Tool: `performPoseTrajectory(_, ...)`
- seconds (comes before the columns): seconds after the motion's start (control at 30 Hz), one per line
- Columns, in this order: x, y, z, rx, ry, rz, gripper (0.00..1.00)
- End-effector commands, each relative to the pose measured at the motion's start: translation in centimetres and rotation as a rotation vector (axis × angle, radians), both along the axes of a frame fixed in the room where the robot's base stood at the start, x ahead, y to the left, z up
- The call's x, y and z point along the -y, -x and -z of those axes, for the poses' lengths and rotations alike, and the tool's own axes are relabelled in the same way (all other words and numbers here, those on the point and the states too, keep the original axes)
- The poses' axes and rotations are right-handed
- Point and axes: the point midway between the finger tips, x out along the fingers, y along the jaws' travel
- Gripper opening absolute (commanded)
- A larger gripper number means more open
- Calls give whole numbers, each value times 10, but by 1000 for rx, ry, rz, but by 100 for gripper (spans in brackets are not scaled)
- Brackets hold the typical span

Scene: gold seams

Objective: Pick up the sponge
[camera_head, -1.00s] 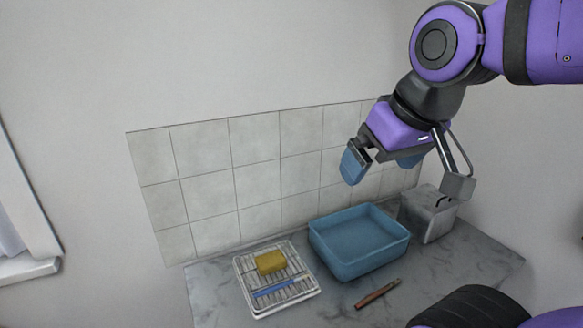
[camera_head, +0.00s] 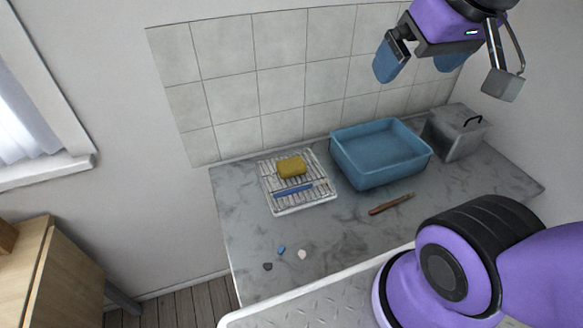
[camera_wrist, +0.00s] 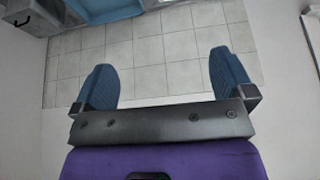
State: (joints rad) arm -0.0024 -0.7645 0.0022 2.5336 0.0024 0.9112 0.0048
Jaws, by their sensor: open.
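A yellow sponge (camera_head: 292,167) lies on a white wire rack (camera_head: 305,205) on the grey marbled counter, left of a blue basin. A blue-handled tool (camera_head: 293,190) lies on the same rack, in front of the sponge. My gripper (camera_head: 418,66) is up high at the top right of the head view, above and behind the basin and well away from the sponge. In the wrist view my gripper (camera_wrist: 162,82) shows two blue fingers spread wide with nothing between them. The sponge is not visible in the wrist view.
The blue basin (camera_head: 350,172) stands right of the rack, with a grey metal box (camera_head: 455,135) beyond it. A brown-handled tool (camera_head: 391,204) lies in front of the basin. Small pebble-like bits (camera_head: 281,250) lie near the counter's front. The tiled wall (camera_head: 285,100) stands behind.

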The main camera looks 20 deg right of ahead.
Motion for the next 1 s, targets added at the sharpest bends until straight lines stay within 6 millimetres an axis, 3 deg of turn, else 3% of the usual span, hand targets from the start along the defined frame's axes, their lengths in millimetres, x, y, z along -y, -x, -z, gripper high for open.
performPoseTrajectory(0.27,-1,-19,3,-27,1,0,100)
performPoseTrajectory(0.67,-10,-101,29,-126,3,2,100)
performPoseTrajectory(1.0,-23,-171,77,-211,6,1,100)
